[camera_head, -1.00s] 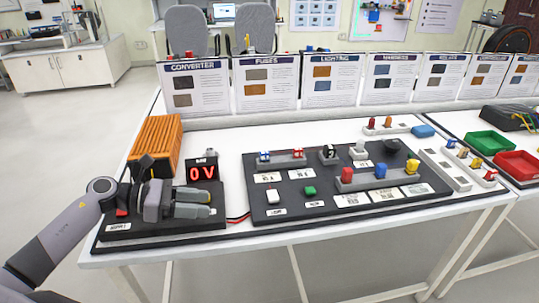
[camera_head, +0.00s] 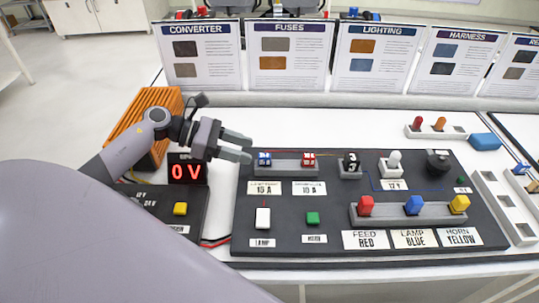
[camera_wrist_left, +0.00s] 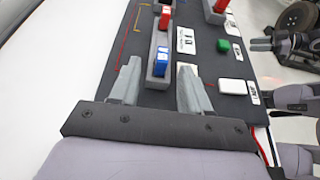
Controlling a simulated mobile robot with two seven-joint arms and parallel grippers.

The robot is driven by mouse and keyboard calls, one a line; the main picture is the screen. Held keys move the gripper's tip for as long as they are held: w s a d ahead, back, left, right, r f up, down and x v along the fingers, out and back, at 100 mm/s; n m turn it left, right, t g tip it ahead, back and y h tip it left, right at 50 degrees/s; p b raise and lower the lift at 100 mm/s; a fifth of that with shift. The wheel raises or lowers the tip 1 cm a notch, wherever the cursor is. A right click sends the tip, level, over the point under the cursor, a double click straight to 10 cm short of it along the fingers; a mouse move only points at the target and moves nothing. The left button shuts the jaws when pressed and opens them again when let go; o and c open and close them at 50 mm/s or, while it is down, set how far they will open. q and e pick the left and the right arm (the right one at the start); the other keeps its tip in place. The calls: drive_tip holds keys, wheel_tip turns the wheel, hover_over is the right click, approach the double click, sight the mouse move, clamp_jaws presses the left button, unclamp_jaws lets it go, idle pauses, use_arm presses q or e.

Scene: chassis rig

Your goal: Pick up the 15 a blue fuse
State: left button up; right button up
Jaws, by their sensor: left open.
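The blue fuse (camera_head: 264,159) stands upright in the left end of a grey fuse holder, above a label that reads 15 A. My left gripper (camera_head: 249,148) is open and empty, with its fingertips just left of and above the fuse in the head view. In the left wrist view the blue fuse (camera_wrist_left: 162,60) lies between the two spread fingers (camera_wrist_left: 158,84), with a gap on both sides. A red fuse (camera_head: 308,160) stands in the same holder to the right.
An orange finned converter (camera_head: 135,115) and a 0 V display (camera_head: 187,170) stand left of the board. Switches and red, blue and yellow plugs (camera_head: 413,206) stand on the board's right. Upright posters (camera_head: 290,65) line the back.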

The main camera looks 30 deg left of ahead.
sight(260, 155)
use_arm(q)
drive_tip(key=p+x, duration=0.1)
drive_tip(key=x, duration=0.4)
drive_tip(key=shift+d, duration=0.45)
clamp_jaws()
